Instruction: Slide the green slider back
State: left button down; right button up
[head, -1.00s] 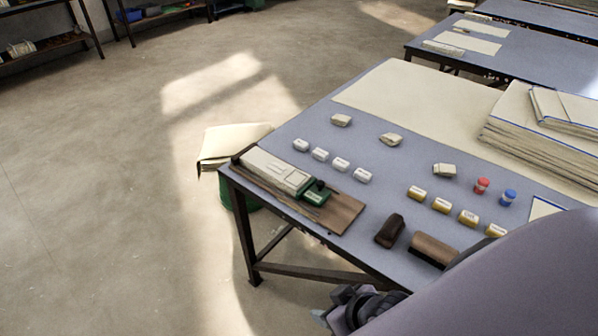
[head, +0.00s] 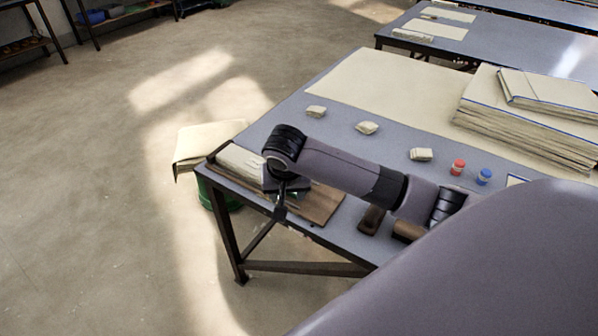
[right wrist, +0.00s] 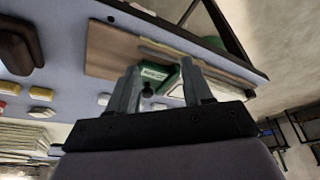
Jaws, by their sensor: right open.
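The green slider (right wrist: 154,72) shows in the right wrist view, with a pale label on it, at the wooden board (head: 325,204) on the table's near left corner. In the head view my right arm hides most of it. The long cream block (head: 238,159) lies on the same board, partly covered by the arm. My right gripper (right wrist: 158,78) is open, and its two fingers show on either side of the slider in the right wrist view. I cannot tell whether they touch it. My left gripper is not in view.
The table (head: 290,119) carries cream pieces, a red jar (head: 458,167), a blue jar (head: 484,176) and a stack of boards (head: 525,122). A dark brown block (head: 371,219) lies right of the wooden board. A green bin (head: 207,194) stands on the floor beyond the table's left edge.

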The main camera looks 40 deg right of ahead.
jog(key=w+d+r+m+h, duration=0.1)
jog(key=w+d+r+m, duration=0.25)
jog(key=d, duration=0.25)
jog(key=shift+w+b+x, duration=0.15)
jog(key=shift+b+x, duration=0.05)
jog(key=shift+x, duration=1.4)
jog(key=shift+w+b+x, duration=0.15)
jog(key=shift+x, duration=1.5)
jog(key=shift+a, duration=0.15)
grip_shut()
